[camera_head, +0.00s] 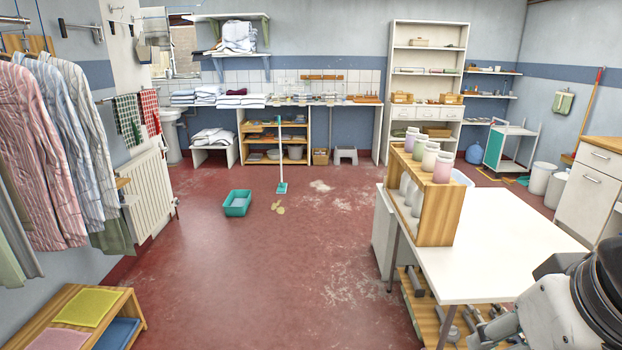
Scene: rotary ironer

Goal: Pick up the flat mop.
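The flat mop (281,150) stands upright on the red floor near the middle of the room, in front of the wooden shelf unit. It has a thin pale pole with a teal upper end, and its small teal head (282,187) rests on the floor. Nothing visible touches it. Part of my arm, white and black, shows at the lower right corner, far from the mop.
A teal basin (237,203) and tan slippers (278,208) lie near the mop. A white table (510,255) with a wooden jar rack (437,215) stands front right. A low wooden bench (128,305) is front left. The central floor is open. A broom (589,115) leans at right.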

